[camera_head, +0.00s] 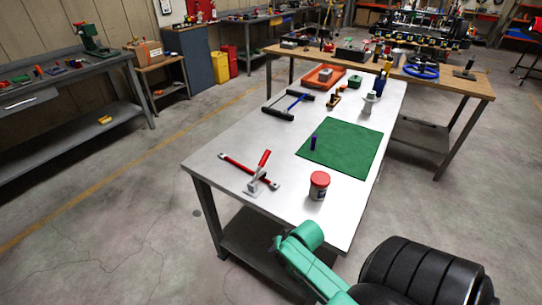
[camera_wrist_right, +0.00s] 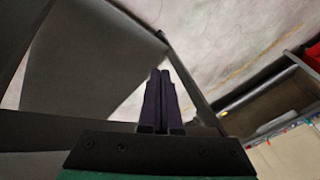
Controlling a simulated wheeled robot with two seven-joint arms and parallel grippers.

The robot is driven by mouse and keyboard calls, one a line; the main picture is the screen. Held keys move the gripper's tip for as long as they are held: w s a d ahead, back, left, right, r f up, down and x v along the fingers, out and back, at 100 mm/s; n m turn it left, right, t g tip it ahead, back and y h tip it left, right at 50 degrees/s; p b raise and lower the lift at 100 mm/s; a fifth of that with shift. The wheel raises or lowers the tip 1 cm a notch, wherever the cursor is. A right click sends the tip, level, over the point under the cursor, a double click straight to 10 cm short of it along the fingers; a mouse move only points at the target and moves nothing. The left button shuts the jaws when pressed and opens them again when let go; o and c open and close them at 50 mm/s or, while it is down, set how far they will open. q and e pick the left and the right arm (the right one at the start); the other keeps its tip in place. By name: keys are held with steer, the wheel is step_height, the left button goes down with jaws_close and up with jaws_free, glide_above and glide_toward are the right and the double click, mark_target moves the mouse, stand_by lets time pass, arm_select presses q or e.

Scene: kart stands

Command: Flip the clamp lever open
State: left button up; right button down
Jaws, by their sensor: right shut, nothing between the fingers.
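The clamp (camera_head: 255,186) has a grey metal base and stands on the near left part of the white table top in the head view. Its red lever (camera_head: 264,161) stands up, tilted a little to the right. A red bar with metal ends (camera_head: 237,166) lies just behind and beside the clamp. My right gripper (camera_wrist_right: 161,75) shows in the right wrist view, its two dark fingers closed together with nothing between them. It is away from the clamp, which is not in that view. My left gripper is not in view.
A red-lidded jar (camera_head: 319,186) stands right of the clamp. A blue-and-black tool (camera_head: 290,106), an orange tray (camera_head: 322,78) and a white stand (camera_head: 369,104) are farther back. The table's front left corner is clear.

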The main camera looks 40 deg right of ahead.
step_height(320, 180, up, 11)
steer(key=w+m+t+p, duration=0.1)
steer(key=w+m, duration=0.1)
steer(key=m, duration=0.1)
steer(key=w+d+r+m+t, duration=0.1)
steer(key=w+d+m, duration=0.1)
steer(key=d+m, duration=0.1)
steer(key=w+d+r+m+t, duration=0.1)
steer(key=w+d+m, duration=0.1)
steer(key=m, duration=0.2)
steer(key=w+d+r+m+t, duration=0.2)
steer(key=d+m, duration=0.1)
steer(key=shift+d+m, duration=0.3)
steer(key=w+d+r+m+t, duration=0.2)
steer(key=d+r+m+t, duration=0.1)
steer(key=d+r+m, duration=0.2)
steer(key=d+m, duration=0.1)
steer(key=m, duration=0.1)
steer(key=shift+d+m+h, duration=0.35)
steer(key=shift+m+h, duration=0.05)
steer(key=shift+w, duration=0.1)
steer(key=x, duration=1)
